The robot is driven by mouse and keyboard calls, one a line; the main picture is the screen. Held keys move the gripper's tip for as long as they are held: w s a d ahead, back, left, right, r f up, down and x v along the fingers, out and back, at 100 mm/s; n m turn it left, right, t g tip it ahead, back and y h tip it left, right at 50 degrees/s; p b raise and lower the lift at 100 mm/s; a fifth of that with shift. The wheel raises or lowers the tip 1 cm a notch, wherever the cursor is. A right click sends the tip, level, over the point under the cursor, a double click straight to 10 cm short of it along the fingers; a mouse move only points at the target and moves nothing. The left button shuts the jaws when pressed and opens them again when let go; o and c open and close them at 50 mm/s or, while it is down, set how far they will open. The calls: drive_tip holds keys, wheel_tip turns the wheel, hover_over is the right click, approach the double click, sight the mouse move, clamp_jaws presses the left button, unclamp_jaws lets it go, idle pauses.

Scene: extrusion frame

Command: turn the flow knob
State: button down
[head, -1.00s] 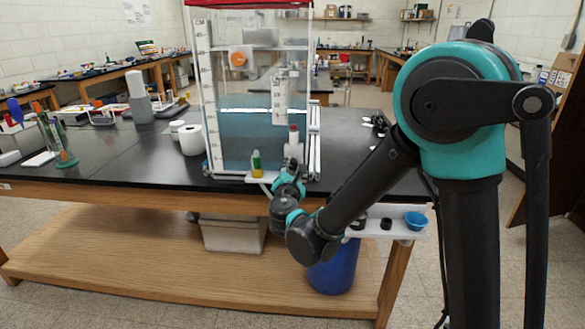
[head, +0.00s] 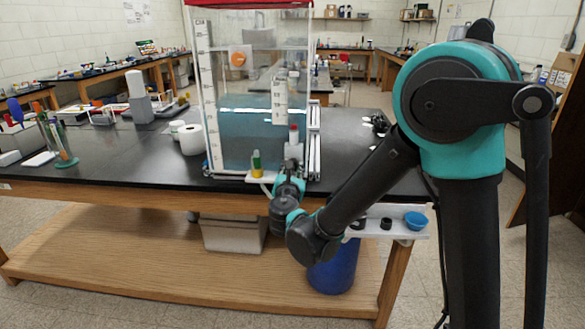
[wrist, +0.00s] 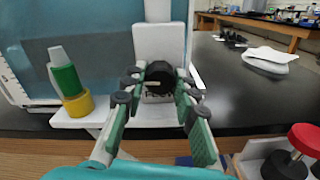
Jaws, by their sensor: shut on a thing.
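The flow knob (wrist: 158,80) is a black round knob with a pale mark, on a white block (wrist: 160,45) at the front of the tank, in the middle of the wrist view. My gripper (wrist: 160,84) is shut on it, with a finger on each side. In the head view my gripper (head: 290,180) reaches the tank's lower right front, and the knob is hidden behind it. The clear tank (head: 235,110) holds blue liquid. A green-and-yellow fitting (head: 257,163) stands just left of my gripper; it also shows in the wrist view (wrist: 66,78).
The black bench top (head: 120,155) carries the tank, white rolls (head: 190,140) and a pen holder (head: 62,150). A small side shelf (head: 380,228) with black knobs and a blue bowl (head: 415,220) lies right of my gripper. A blue bin (head: 333,272) stands below.

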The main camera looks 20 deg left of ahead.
drive_tip(key=c, duration=1.2)
unclamp_jaws()
drive_tip(key=shift+s, duration=0.1)
drive_tip(key=v, duration=1.1)
drive_tip(key=shift+s, duration=0.4)
